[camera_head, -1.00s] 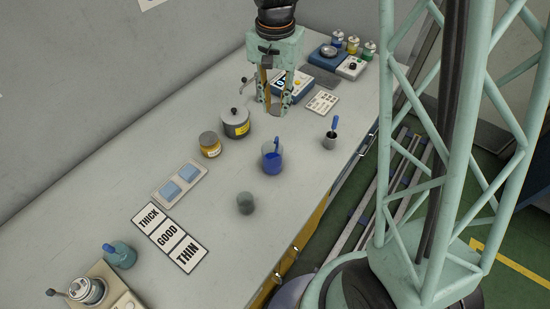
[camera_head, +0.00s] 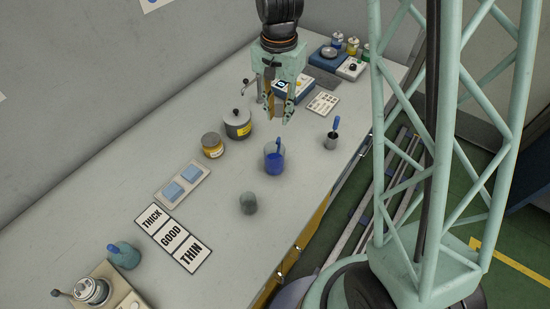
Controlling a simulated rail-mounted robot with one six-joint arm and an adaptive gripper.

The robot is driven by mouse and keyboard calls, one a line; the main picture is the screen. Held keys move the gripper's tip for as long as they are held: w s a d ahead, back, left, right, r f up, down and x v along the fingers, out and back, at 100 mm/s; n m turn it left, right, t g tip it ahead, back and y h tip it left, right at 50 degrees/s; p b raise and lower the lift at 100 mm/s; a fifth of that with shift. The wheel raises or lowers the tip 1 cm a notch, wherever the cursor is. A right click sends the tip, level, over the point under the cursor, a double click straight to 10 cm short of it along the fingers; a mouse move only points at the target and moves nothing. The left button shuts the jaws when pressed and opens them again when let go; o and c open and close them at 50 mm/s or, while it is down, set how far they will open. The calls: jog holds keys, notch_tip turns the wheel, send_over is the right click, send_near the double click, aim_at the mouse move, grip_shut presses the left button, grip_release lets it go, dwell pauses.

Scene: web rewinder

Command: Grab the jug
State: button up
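The jug (camera_head: 274,160) is a clear vessel with blue liquid and a blue handle or stirrer at its top. It stands upright near the middle of the grey bench. My gripper (camera_head: 279,120) points down above the bench, beyond and above the jug in the picture. Its two fingers are apart with nothing visible between them. The gripper does not appear to touch the jug.
A grey lidded pot (camera_head: 237,123) and a yellow-labelled jar (camera_head: 212,146) stand left of the jug. A small grey cup (camera_head: 248,203) is nearer the front. A dark cup with a blue-handled tool (camera_head: 332,138) stands right.

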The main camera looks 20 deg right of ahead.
aim_at(279, 139)
jog(key=shift+f+b, duration=0.4)
jog(key=shift+f, duration=3.35)
jog(key=shift+d+f+b, duration=0.2)
jog(key=shift+f+b, duration=0.2)
jog(key=shift+f, duration=2.15)
grip_shut()
